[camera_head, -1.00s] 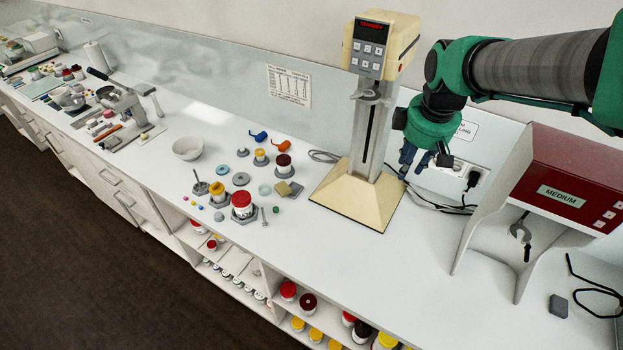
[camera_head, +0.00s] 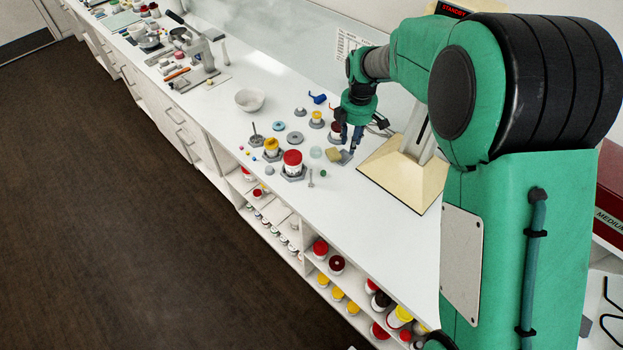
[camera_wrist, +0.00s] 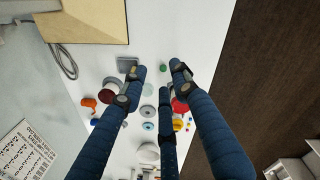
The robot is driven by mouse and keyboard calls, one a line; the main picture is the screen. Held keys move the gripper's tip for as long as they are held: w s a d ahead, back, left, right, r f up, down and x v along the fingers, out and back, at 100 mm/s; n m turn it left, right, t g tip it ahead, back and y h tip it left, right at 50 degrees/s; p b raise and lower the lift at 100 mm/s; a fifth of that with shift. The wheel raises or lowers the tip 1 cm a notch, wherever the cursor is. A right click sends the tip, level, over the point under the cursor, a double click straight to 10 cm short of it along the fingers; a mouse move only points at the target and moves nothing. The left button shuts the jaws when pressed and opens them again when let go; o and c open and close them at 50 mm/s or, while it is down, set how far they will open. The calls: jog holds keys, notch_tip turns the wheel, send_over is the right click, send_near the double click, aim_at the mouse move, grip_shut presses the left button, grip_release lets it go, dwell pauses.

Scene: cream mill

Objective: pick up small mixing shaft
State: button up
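Two shaft-like pieces show in the head view, and I cannot tell for sure which is the small mixing shaft. One is a dark thin rod standing up from a round disc (camera_head: 256,139), left of the yellow-topped jar. The other is a small grey rod with a knob (camera_head: 310,178), near the counter's front edge beside the red-lidded jar. My gripper (camera_head: 348,140) hangs over the counter to the right of both, near the beige stand base. In the wrist view its blue fingers (camera_wrist: 158,80) are spread and empty. Neither shaft is clear there; the fingers hide part of the counter.
The beige stand base (camera_head: 400,174) is close on the right. A white bowl (camera_head: 249,100) stands farther left.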

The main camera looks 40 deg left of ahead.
jog(key=s+a+f+n, duration=0.1)
jog(key=s+a+f, duration=0.1)
jog(key=a+f, duration=0.1)
jog(key=s+a+f+n+p, duration=0.1)
jog(key=s+a+f+n, duration=0.1)
jog(key=a+f, duration=0.2)
jog(key=s+a+f+n+p, duration=0.1)
jog(key=s+a+f, duration=0.2)
jog(key=a, duration=0.1)
jog(key=shift+s+f+g+h, duration=0.1)
jog(key=shift+f+g+h, duration=0.2)
jog(key=shift+n, duration=0.3)
jog(key=p, duration=0.1)
send_over(311, 185)
jog(key=shift+w+a+f, duration=0.1)
jog(key=shift+w+f, duration=0.05)
jog(key=shift+f, duration=2)
jog(key=shift+w+a+f, duration=0.1)
jog(key=shift+f, duration=2.05)
jog(key=shift+f, duration=0.15)
jog(key=shift+f+p, duration=0.8)
jog(key=shift+f, duration=1.65)
grip_shut()
